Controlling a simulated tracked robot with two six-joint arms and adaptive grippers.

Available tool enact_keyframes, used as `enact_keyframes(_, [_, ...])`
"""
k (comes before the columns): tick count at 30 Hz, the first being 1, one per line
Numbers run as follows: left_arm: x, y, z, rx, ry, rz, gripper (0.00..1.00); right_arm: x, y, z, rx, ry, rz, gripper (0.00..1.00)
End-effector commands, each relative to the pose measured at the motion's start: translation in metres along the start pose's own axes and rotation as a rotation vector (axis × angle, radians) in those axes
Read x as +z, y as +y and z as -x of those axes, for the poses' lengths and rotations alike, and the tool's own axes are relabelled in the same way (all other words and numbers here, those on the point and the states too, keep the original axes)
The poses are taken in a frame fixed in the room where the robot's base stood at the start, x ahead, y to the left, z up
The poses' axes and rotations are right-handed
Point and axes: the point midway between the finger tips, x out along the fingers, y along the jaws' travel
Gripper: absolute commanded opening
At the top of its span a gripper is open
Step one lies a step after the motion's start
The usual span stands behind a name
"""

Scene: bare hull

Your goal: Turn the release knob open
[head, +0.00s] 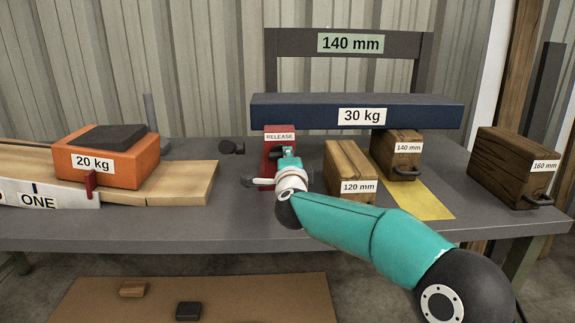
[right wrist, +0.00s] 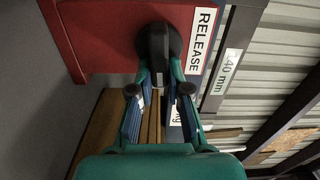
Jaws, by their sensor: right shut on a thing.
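The red release box (head: 268,168) stands on the bench below the left end of the dark blue 30 kg beam (head: 300,112). Its RELEASE label faces me. In the right wrist view the red box (right wrist: 95,35) fills the upper left, and the black release knob (right wrist: 158,42) sticks out from it. My right gripper (head: 287,157) is at the front of the box and mostly covers the knob in the head view. In the right wrist view its two fingers (right wrist: 160,80) are closed on the knob's sides. My left gripper is in neither view.
A 140 mm wooden block (head: 396,158) stands under the beam, by a yellow patch (head: 430,203). A 120 mm block (head: 350,170) is right of the box, a 160 mm block (head: 510,168) farther right. An orange 20 kg weight (head: 108,168) sits on planks at left.

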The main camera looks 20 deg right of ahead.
Motion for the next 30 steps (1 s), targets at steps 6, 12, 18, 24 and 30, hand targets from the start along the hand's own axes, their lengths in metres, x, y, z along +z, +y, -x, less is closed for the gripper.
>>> enact_keyframes(6, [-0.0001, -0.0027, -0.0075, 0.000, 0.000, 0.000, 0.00, -0.0004, 0.0087, -0.0003, 0.011, 0.002, -0.066, 0.00])
enact_keyframes(12, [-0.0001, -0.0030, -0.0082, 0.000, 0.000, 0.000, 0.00, -0.0006, 0.0092, -0.0004, 0.013, 0.003, -0.084, 0.00])
enact_keyframes(18, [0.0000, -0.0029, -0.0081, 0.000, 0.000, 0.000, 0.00, -0.0007, 0.0096, -0.0005, 0.014, 0.003, -0.085, 0.00])
enact_keyframes(24, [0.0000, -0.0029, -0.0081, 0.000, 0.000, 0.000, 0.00, -0.0009, 0.0095, -0.0007, 0.013, 0.004, -0.084, 0.33])
enact_keyframes(30, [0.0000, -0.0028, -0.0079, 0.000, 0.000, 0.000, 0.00, -0.0005, 0.0064, -0.0004, 0.008, 0.002, -0.083, 0.42])
